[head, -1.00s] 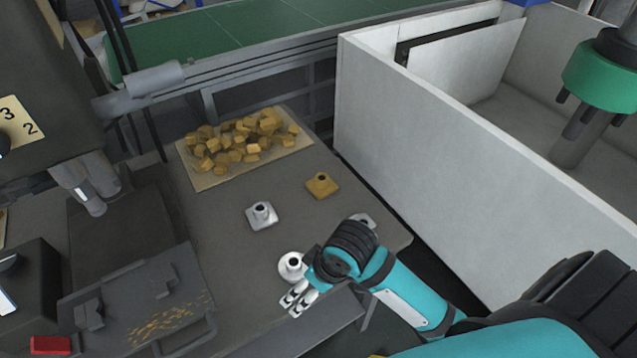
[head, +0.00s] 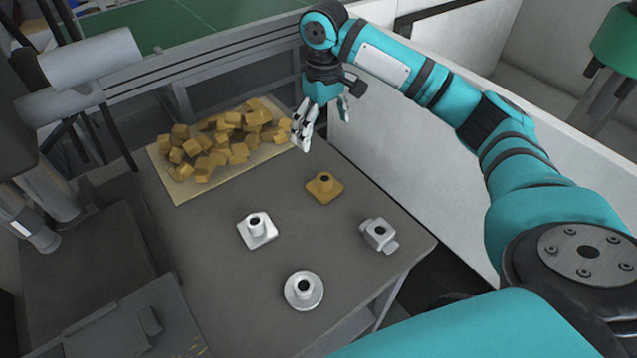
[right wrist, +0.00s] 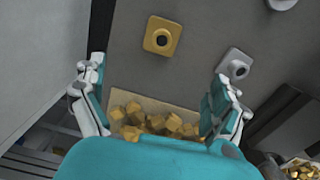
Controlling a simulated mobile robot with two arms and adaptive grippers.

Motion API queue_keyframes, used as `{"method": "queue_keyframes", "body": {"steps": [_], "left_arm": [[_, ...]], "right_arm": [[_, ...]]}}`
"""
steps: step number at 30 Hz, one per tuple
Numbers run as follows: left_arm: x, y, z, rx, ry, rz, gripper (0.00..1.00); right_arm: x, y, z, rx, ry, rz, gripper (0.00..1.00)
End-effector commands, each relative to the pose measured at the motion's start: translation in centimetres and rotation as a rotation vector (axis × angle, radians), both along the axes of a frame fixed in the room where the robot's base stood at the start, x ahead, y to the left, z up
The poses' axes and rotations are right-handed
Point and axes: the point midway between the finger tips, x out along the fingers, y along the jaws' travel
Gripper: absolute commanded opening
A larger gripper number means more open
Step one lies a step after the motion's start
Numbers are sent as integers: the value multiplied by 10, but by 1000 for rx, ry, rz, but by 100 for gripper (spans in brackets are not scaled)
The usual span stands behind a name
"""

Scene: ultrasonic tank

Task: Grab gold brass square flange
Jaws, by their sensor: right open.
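The gold brass square flange (head: 324,188) lies on the grey table, its round neck with a dark bore facing up. It also shows in the right wrist view (right wrist: 162,36), above and between the fingers, apart from them. My right gripper (head: 323,124) is open and empty, held above the table near its back right edge, behind the gold flange. In the right wrist view the fingers of my right gripper (right wrist: 160,105) are spread wide. My left gripper is not in view.
A silver square flange (head: 258,231), a silver round flange (head: 304,291) and a silver block-shaped fitting (head: 379,235) stand near the gold flange. A tray (head: 185,196) of brass cubes lies behind left. A white-walled tank (head: 400,165) borders the right.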

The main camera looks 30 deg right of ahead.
Motion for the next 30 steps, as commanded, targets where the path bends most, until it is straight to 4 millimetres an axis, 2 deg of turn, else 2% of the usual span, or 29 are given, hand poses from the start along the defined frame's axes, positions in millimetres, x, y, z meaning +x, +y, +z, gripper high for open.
{"method": "queue_keyframes", "body": {"steps": [4,9,15,18,26,30], "left_arm": [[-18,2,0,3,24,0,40],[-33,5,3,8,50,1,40],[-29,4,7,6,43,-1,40],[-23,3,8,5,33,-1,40],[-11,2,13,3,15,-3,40],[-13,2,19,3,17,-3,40]], "right_arm": [[-1,-3,-15,1,8,-11,98],[-1,-3,-52,1,8,-9,98],[-1,-2,-93,1,5,-9,98],[-1,-2,-108,2,3,-8,98],[-3,-2,-126,2,2,-7,98],[-9,-1,-146,1,4,-7,98]]}}
